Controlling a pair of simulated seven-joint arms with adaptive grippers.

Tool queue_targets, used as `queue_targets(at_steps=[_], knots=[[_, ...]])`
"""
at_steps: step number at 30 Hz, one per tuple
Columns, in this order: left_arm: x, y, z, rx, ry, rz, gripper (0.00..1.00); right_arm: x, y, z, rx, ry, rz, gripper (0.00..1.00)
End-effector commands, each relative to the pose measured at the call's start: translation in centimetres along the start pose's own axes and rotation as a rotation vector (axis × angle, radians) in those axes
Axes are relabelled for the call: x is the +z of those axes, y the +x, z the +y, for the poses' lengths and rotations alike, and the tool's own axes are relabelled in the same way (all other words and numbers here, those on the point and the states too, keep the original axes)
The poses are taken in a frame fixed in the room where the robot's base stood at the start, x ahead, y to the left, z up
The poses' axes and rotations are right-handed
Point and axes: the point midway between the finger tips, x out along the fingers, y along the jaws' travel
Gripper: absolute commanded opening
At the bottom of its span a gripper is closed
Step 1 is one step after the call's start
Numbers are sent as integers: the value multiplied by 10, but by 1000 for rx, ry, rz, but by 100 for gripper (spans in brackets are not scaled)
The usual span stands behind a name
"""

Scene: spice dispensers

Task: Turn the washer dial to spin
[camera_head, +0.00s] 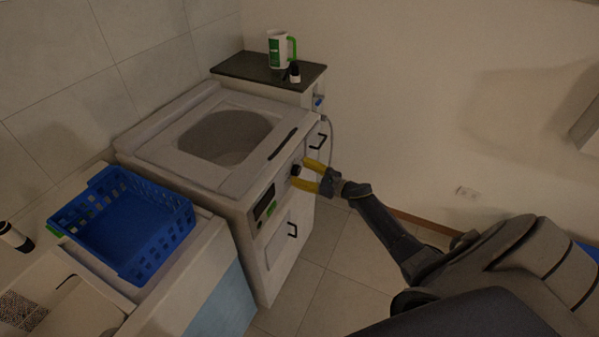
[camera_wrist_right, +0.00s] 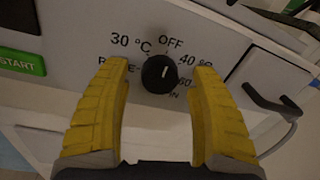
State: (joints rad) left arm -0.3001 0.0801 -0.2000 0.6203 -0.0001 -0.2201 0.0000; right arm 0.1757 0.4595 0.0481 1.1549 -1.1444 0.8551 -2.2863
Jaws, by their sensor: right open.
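The white washer (camera_head: 262,190) stands in the middle of the head view with its round top opening showing. Its black dial (camera_wrist_right: 159,74) sits on the front panel, with the labels OFF, 30 °C, 40 °C and others partly covered by my fingers. The dial's white mark appears to point up and right, near OFF and 40 °C. It also shows small in the head view (camera_head: 296,169). My right gripper (camera_head: 304,174) is open, its yellow fingers on either side of the dial with gaps to both. My left gripper is not in view.
A green START button (camera_wrist_right: 22,62) is left of the dial. A black handle (camera_wrist_right: 268,100) sticks out to its right. A blue basket (camera_head: 130,225) stands left of the washer. A green and white jug (camera_head: 278,50) stands on the dark-topped cabinet (camera_head: 250,70) behind.

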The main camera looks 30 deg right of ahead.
Motion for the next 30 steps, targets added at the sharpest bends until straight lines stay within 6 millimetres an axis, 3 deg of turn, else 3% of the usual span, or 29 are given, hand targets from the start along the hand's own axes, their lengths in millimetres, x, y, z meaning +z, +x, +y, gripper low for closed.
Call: queue_targets(at_steps=[14,30], knots=[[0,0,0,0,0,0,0,0,6,0,0,-1,1,63],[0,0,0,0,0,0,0,0,6,0,0,-1,0,2]])
